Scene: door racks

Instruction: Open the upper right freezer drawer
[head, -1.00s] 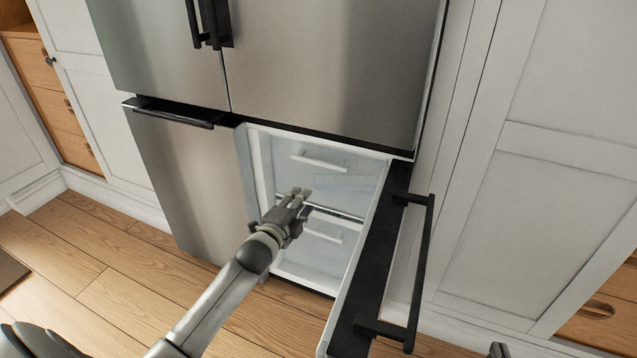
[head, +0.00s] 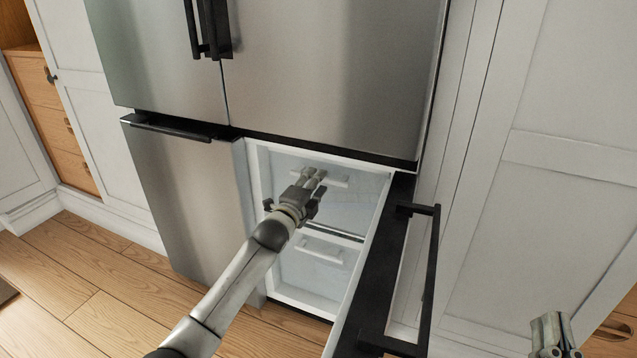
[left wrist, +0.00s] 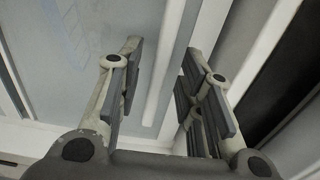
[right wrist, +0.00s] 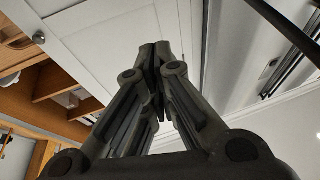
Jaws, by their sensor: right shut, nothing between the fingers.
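The upper right freezer drawer (head: 345,206) is a pale translucent front with a white bar handle (head: 340,183), inside the open lower right freezer compartment. It sits in its slot. My left gripper (head: 315,174) is in front of that handle and overlaps its left part in the head view; contact cannot be told. In the left wrist view its fingers (left wrist: 160,65) are spread, with pale panels and a white strip beyond them. My right gripper (head: 552,322) is at the lower right, away from the freezer. Its fingertips (right wrist: 155,50) meet with nothing between them.
The freezer door (head: 375,275) stands open to the right of my left arm, its black handle (head: 432,265) jutting out. A lower drawer (head: 318,272) sits below. The closed left freezer door (head: 190,195) is beside the opening. White cabinets (head: 560,100) stand at right.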

